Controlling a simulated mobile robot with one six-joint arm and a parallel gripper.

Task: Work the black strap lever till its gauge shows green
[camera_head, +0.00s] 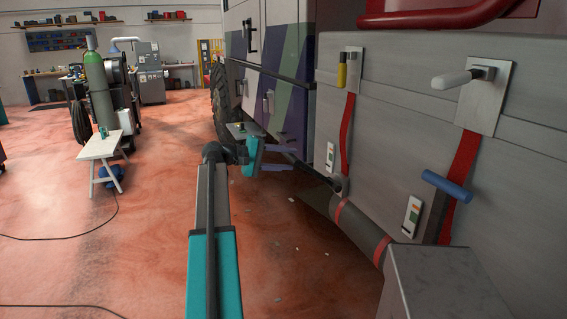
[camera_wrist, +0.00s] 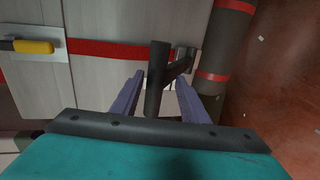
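The black lever (camera_head: 317,177) sticks out from a mount low on the truck's side, below a red strap (camera_head: 346,135). In the wrist view, the black lever's handle (camera_wrist: 157,80) stands between my two purple fingers, with a gap on each side. My gripper (camera_head: 292,160) is open around the handle; it also shows in the wrist view (camera_wrist: 158,96). A small white gauge (camera_head: 331,156) sits on the panel just above the lever's mount. Its colour reading is too small to tell. I cannot make out this gauge in the wrist view.
A yellow-handled lever (camera_head: 342,74) is above the strap. To the right are a white-handled lever (camera_head: 462,79), a blue lever (camera_head: 447,187) and a second gauge (camera_head: 412,216). A dark roll (camera_head: 357,229) with red bands lies below. The floor (camera_head: 130,240) at left is mostly clear.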

